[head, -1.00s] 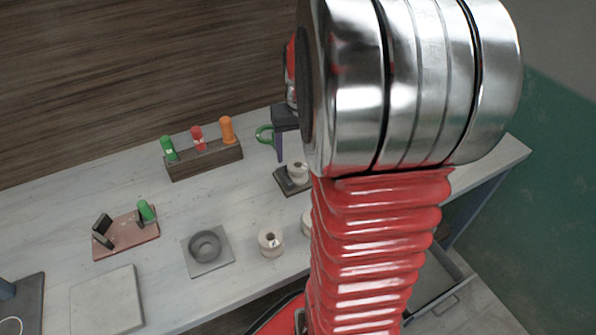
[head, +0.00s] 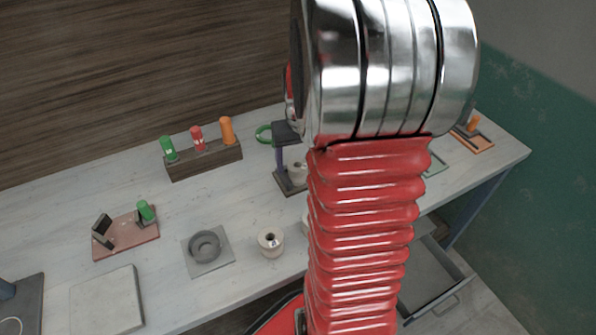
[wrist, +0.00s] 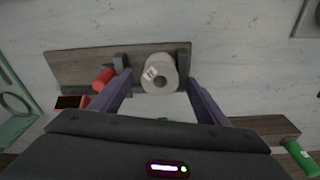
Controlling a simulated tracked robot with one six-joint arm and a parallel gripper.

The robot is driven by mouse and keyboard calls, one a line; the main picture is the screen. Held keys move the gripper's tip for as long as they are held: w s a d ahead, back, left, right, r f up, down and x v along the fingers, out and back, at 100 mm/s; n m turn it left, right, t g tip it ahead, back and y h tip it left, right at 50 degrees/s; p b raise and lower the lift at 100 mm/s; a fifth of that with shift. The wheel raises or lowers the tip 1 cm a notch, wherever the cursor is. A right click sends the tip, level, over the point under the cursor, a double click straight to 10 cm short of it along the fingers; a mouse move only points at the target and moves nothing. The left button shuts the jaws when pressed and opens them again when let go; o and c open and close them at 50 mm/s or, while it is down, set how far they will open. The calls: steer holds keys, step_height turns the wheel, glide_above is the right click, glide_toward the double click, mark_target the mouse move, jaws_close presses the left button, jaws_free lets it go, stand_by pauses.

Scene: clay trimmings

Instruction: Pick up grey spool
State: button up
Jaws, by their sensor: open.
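A pale greyish spool (wrist: 160,74) with a small white label lies between my fingertips in the wrist view, over a brown wooden board. My gripper (wrist: 152,62) is open, with one purple finger on each side of it; I cannot tell whether they touch it. In the head view, my gripper's dark palm and one purple finger (head: 279,160) show left of my arm, beside a pale spool (head: 298,172) on a dark base (head: 287,187). Another pale spool (head: 270,243) stands nearer on the bench, and a further one (head: 306,222) is mostly hidden by my arm.
A wooden block (head: 205,160) holds green, red and orange pieces at the back. A grey plate with a ring (head: 206,247), a pink board (head: 126,235) and a pale slab (head: 106,300) lie to the left. An orange tray (head: 473,140) is at right. A drawer (head: 432,280) stands open.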

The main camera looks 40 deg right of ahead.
steer(key=shift+c, duration=0.4)
steer(key=c, duration=1.3)
steer(key=shift+r, duration=5.05)
steer(key=shift+c, duration=0.3)
